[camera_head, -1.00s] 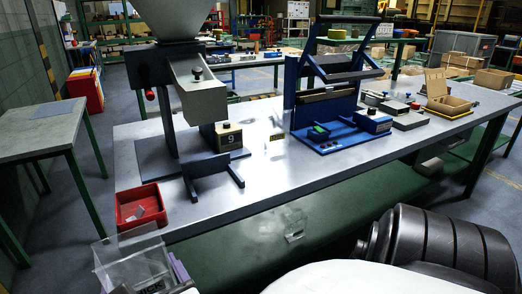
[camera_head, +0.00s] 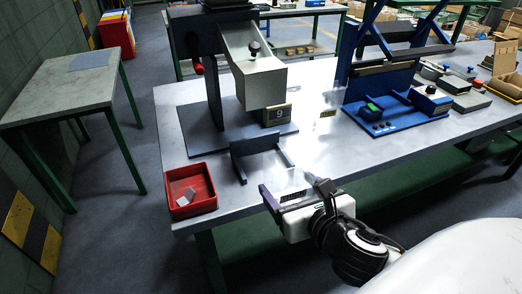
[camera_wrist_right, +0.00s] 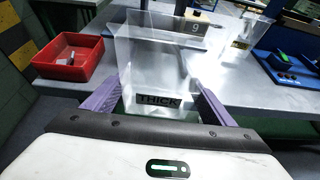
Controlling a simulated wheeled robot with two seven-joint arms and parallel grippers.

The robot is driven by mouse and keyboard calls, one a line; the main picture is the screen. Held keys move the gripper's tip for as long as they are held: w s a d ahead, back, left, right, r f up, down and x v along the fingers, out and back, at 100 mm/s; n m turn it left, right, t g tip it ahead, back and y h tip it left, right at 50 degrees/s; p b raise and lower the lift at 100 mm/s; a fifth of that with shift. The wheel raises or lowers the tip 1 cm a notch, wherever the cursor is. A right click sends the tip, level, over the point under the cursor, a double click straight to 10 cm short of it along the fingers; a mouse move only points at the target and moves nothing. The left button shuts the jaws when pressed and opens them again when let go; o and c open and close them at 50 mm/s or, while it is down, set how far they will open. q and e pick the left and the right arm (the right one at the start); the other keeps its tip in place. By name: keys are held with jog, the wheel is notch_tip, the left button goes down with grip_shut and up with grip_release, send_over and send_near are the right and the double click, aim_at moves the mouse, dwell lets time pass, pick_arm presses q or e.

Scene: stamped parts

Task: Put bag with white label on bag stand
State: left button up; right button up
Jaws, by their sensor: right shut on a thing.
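My right gripper (camera_head: 289,192) has purple fingers and is shut on a clear bag, beyond the table's front edge. In the wrist view the bag (camera_wrist_right: 150,72) stands upright between the fingers (camera_wrist_right: 156,104), its wide mouth up. Its label (camera_wrist_right: 160,100) reads THICK and looks dark here. In the head view the bag is almost invisible. The bag stand, a dark bracket with two prongs (camera_head: 262,146), is on the table below the grey hopper spout (camera_head: 262,80), beyond the gripper. My left gripper is not in view.
A red bin (camera_head: 190,192) with small pieces sits at the table's front left corner. A block marked 9 (camera_head: 277,115) is behind the stand. Another clear item with a yellowish label (camera_head: 327,114) stands near the blue press (camera_head: 395,115). The front table strip is mostly clear.

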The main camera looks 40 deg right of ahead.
jog(key=shift+d+r+y, duration=0.15)
jog(key=shift+r+y, duration=0.15)
jog(key=shift+r, duration=0.05)
jog(key=w+d, duration=0.1)
jog(key=w, duration=0.3)
jog(key=w+d+p, duration=0.1)
jog(key=w, duration=0.4)
jog(key=w+d, duration=0.1)
jog(key=w, duration=0.4)
jog(key=shift+w+d+p, duration=0.15)
jog(key=shift+d+p, duration=0.05)
jog(key=shift+p, duration=0.15)
jog(key=w, duration=0.1)
jog(key=w+d, duration=0.1)
jog(key=w, duration=0.1)
jog(key=shift+w, duration=0.25)
jog(key=shift+s+a+f, duration=0.1)
jog(key=shift+f, duration=0.7)
